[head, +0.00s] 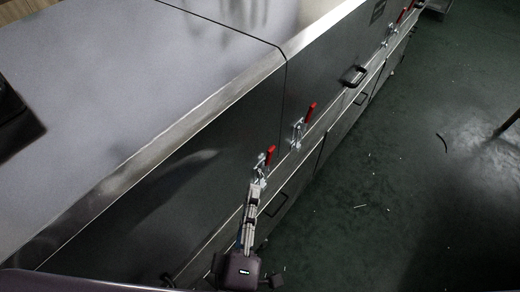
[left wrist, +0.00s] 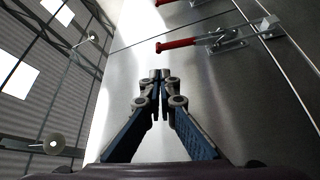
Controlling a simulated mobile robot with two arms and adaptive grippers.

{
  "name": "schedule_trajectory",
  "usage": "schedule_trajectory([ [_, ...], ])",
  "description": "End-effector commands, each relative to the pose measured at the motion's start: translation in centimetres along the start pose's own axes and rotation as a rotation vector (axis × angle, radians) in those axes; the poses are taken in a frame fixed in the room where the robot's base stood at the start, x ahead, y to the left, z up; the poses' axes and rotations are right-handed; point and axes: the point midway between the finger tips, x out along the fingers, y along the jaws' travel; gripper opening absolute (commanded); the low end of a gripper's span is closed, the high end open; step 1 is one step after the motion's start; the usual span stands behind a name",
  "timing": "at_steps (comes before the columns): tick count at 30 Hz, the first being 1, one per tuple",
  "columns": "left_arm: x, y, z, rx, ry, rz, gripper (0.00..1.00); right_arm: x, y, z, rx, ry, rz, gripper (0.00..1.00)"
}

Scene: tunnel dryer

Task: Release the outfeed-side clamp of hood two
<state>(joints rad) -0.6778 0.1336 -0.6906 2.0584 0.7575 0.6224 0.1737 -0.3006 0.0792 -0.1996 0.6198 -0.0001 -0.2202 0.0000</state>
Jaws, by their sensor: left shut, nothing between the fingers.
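The dryer's side carries toggle clamps with red handles. The nearest clamp (head: 263,166) is just beyond my left gripper (head: 256,188) in the head view; its handle points up. A second clamp (head: 298,132) sits just past the hood seam, also handle up. In the left wrist view my left gripper (left wrist: 160,75) is shut and empty, fingertips together. A clamp with a red handle (left wrist: 176,44) lies ahead and a little right, apart from the fingertips. Which clamp is hood two's outfeed-side one, I cannot tell. My right gripper is not in view.
A black handle (head: 353,76) projects from the dryer's side further along, with more red-handled clamps (head: 388,38) beyond it. The green floor (head: 390,190) at right is open, with small scraps and a dark post (head: 510,124) at the edge.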

Motion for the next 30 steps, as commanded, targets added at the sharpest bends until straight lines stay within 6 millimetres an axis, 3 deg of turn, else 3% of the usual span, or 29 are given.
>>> schedule_trajectory([
  [11, 0.3, 0.1, -0.1, -0.001, 0.001, 0.001, 0.0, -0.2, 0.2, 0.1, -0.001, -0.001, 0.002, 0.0],
  [24, 7.5, 0.3, -0.1, 0.0, 0.002, 0.002, 0.0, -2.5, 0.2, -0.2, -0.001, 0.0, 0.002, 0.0],
  [30, 9.6, 0.1, -0.1, 0.0, 0.001, 0.001, 0.0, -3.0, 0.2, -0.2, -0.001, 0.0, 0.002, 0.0],
])
